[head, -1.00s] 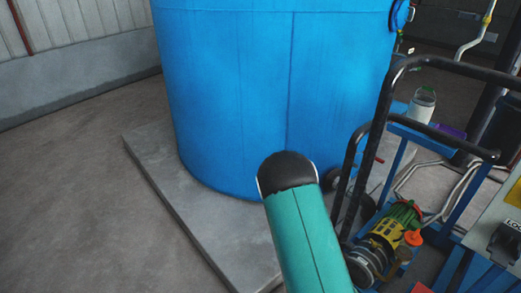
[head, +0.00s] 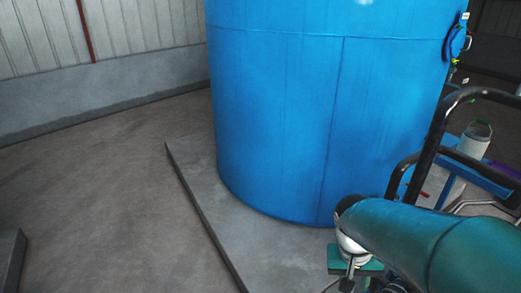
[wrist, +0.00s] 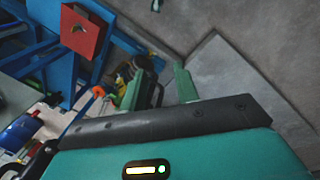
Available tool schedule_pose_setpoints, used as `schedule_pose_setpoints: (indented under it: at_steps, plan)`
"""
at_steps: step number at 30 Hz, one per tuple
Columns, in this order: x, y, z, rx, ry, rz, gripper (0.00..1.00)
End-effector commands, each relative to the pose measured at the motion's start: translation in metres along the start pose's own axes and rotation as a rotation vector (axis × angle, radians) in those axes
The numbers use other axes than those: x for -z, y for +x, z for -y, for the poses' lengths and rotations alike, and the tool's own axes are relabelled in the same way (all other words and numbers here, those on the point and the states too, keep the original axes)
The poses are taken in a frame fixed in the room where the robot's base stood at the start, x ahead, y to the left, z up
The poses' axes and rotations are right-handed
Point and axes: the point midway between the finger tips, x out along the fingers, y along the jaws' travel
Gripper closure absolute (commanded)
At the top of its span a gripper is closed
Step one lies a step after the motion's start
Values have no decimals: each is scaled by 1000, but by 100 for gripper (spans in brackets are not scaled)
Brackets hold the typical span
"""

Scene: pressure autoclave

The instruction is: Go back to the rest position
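My gripper (wrist: 158,72) shows in the wrist view with its two green fingers apart and nothing held between them. In the head view my teal arm reaches in from the lower right. A green part of the arm's end (head: 355,262) shows below it, in front of the concrete plinth, but the fingertips cannot be made out there. The large blue tank (head: 325,120) stands upright on the concrete plinth (head: 195,185), beyond my arm.
A blue cart with a black handle rail (head: 440,125) stands at the right, close to my arm. In the wrist view a red box (wrist: 85,33) is beside blue framing. Open floor (head: 110,200) lies at the left.

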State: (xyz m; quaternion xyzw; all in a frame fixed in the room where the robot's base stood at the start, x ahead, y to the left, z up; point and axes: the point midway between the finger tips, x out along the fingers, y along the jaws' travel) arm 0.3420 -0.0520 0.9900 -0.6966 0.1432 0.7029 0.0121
Motion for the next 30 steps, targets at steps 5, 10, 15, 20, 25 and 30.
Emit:
schedule_pose_setpoints:
  at_steps: [5,10,15,20,25,30]
  plan:
    - [-16,-46,6,99,-46,-154,69]
    - [-35,-84,10,171,-97,-303,69]
    - [-54,-113,14,218,-145,-435,69]
    - [-63,-124,16,235,-167,-493,69]
    - [-63,-125,16,237,-172,-499,69]
    - [-63,-125,16,237,-171,-498,69]
